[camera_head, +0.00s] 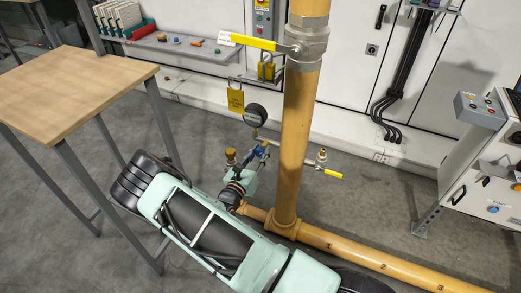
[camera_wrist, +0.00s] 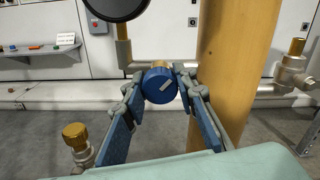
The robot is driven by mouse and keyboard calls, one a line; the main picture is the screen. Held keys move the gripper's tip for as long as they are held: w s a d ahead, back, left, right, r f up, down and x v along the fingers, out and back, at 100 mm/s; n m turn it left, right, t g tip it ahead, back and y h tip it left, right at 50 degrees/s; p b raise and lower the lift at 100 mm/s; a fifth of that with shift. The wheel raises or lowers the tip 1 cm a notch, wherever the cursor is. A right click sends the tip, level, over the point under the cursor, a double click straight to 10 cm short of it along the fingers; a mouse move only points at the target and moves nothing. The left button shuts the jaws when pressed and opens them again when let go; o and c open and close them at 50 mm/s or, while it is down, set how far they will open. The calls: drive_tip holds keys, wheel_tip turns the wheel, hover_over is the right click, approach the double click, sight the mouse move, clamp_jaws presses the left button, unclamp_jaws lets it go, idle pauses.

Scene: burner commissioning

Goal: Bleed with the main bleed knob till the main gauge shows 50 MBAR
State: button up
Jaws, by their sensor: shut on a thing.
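The blue bleed knob (camera_wrist: 160,84) is in the middle of the wrist view, with a pale bar across its face slanting up to the right. My gripper (camera_wrist: 160,86) is shut on this knob, one fingertip on each side. In the head view my gripper (camera_head: 262,154) is at the small pipe left of the upright yellow pipe. The round gauge (camera_head: 255,115) stands just above it in the head view; its reading is too small to make out. In the wrist view only the dark lower part of the gauge (camera_wrist: 117,6) shows, cut off by the top edge.
The thick yellow pipe (camera_head: 296,150) stands close right of my gripper. A brass-capped fitting (camera_wrist: 75,136) is at lower left. A wooden table (camera_head: 75,85) stands left.

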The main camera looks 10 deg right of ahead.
drive_tip(key=n+p, duration=0.1)
drive_tip(key=n, duration=0.3)
drive_tip(key=shift+n, duration=0.3)
drive_tip(key=shift+n+p, duration=0.5)
drive_tip(key=shift+n, duration=1.4)
drive_tip(key=shift+f, duration=0.1)
drive_tip(key=o, duration=1.2)
drive_tip(key=shift+c, duration=0.2)
drive_tip(key=v, duration=1.2)
